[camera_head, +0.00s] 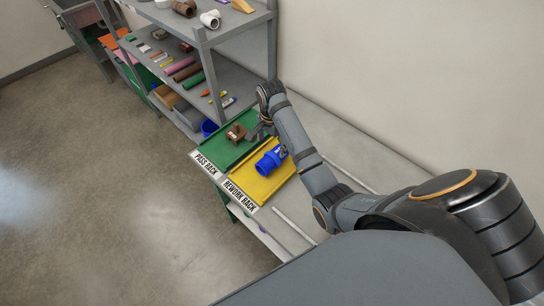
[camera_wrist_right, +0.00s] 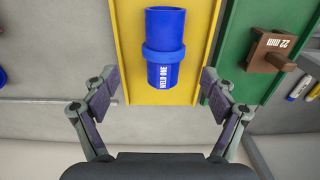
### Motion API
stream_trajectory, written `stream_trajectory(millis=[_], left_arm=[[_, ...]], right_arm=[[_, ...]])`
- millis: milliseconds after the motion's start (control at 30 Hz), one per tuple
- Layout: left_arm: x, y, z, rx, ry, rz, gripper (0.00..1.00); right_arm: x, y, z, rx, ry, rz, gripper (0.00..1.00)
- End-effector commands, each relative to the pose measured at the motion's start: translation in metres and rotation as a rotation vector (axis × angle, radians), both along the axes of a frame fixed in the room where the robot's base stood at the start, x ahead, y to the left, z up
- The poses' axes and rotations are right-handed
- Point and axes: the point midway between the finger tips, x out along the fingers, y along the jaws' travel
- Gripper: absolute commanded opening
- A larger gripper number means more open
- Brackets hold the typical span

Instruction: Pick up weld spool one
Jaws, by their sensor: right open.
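Weld spool one is a blue pipe piece with a raised collar and white "WELD ONE" lettering. In the head view the spool (camera_head: 268,163) lies on the yellow rework rack (camera_head: 262,192). In the right wrist view the spool (camera_wrist_right: 165,50) lies ahead of my right gripper, between the lines of its two fingers. My right gripper (camera_head: 268,136) is open and empty; in the wrist view its fingers (camera_wrist_right: 158,92) are spread wide on either side, apart from the spool. My left gripper is not in view.
The green pass rack (camera_head: 215,152) lies beside the yellow one and holds a brown block (camera_head: 236,133) marked "22 mm". A grey shelf unit (camera_head: 203,50) with pipes and fittings stands behind. Another blue item (camera_wrist_right: 2,77) shows at the wrist view's left edge.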

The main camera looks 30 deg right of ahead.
Motion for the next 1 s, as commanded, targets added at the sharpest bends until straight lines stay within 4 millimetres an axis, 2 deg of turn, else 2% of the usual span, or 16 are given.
stream_trajectory(millis=[133,267,367,500,600,867,1000], left_arm=[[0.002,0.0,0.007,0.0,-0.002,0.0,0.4],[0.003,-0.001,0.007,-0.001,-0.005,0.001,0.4],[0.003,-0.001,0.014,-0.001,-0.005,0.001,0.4],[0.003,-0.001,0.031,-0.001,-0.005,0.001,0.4],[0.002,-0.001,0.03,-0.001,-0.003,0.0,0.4],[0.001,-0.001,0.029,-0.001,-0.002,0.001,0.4],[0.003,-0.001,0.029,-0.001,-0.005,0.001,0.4]], right_arm=[[0.0,0.0,-0.018,0.0,0.001,0.0,0.85],[0.001,-0.001,-0.023,-0.002,-0.002,0.0,0.85],[0.0,-0.001,-0.028,-0.001,0.002,0.0,0.85],[-0.002,-0.003,-0.051,-0.001,0.004,0.001,0.85],[-0.001,-0.003,-0.068,-0.002,0.002,0.001,0.85],[0.0,-0.003,-0.075,-0.001,-0.003,0.001,0.85],[0.0,-0.003,-0.075,-0.001,-0.003,0.001,0.69]])
